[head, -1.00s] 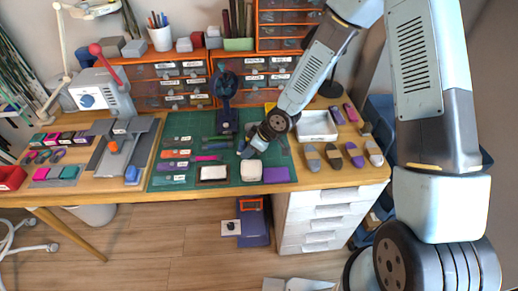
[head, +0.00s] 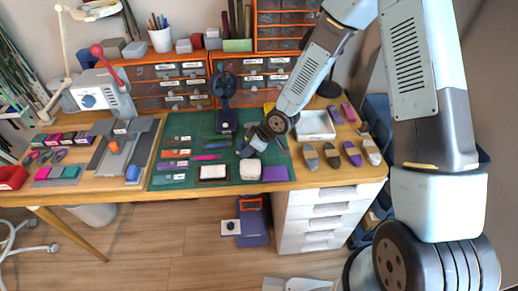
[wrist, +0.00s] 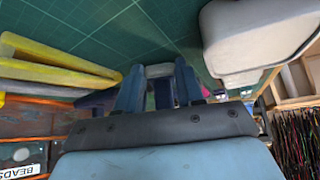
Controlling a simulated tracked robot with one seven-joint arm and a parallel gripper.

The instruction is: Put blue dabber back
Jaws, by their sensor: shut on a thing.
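My gripper (head: 244,152) is low over the green cutting mat, just behind a white pad. In the wrist view my gripper's two blue fingers (wrist: 158,80) are shut on a dark blue piece with a pale grey end, apparently the blue dabber (wrist: 163,94). Most of it is hidden by the fingers and the wrist. In the head view the arm and gripper hide it. I cannot tell whether it touches the mat. Several dabber-like pieces with grey or purple parts (head: 332,154) stand in a row on the wood at the right.
The green mat (head: 227,151) holds labelled strips, a dark-framed white pad (head: 213,172), a white pad (head: 250,168) and a purple pad (head: 275,173). A dark blue stand (head: 226,118) rises behind. A white tray (head: 316,123) is right of my gripper. Orange drawers (head: 180,85) line the back.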

